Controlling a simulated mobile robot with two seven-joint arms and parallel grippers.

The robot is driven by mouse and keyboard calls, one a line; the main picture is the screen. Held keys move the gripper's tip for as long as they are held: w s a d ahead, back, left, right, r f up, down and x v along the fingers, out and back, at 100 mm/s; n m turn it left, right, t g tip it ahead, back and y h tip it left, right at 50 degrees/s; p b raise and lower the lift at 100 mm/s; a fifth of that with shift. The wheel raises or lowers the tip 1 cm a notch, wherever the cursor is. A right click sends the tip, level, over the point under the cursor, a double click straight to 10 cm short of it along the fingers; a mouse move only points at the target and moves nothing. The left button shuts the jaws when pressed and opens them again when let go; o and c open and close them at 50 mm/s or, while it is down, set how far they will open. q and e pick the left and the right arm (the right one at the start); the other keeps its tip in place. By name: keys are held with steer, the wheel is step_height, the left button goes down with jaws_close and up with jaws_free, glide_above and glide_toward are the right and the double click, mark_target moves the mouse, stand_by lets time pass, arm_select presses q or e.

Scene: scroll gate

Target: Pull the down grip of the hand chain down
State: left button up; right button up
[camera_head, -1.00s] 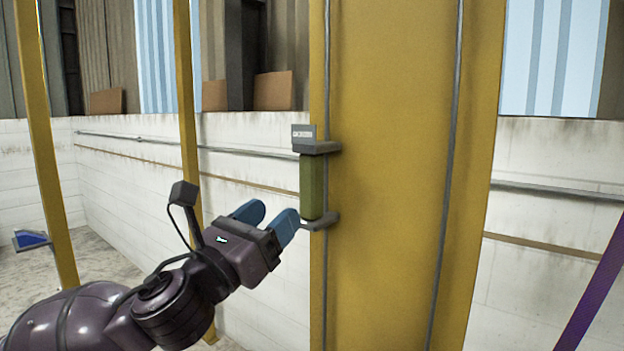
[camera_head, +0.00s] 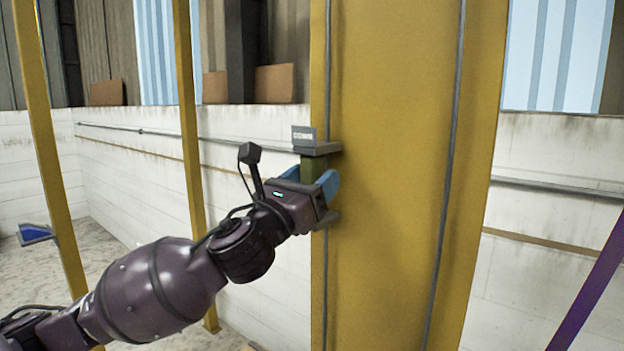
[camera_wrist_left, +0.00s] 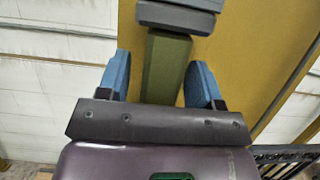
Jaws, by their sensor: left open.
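The down grip (camera_head: 313,169) is an olive-green upright bar between two grey blocks on the yellow post. A small label plate (camera_head: 304,134) sits above its upper block. My left gripper (camera_head: 312,180) is open, with its blue fingers around the grip, and hides most of it in the head view. In the left wrist view the green grip (camera_wrist_left: 165,70) stands between the two open fingers (camera_wrist_left: 159,82), with a gap visible on each side. Its lower end is hidden by the gripper body. My right gripper is not in view.
The wide yellow post (camera_head: 395,180) stands right behind the grip, with thin grey lines running up it. Narrower yellow posts (camera_head: 188,120) stand at the left. A white wall (camera_head: 130,180) with a pipe is behind. A purple bar (camera_head: 588,285) slants at the right.

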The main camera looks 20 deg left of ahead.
arm_select(q)
jaws_close()
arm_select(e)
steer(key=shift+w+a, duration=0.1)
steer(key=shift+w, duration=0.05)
arm_select(q)
steer(key=shift+f, duration=0.1)
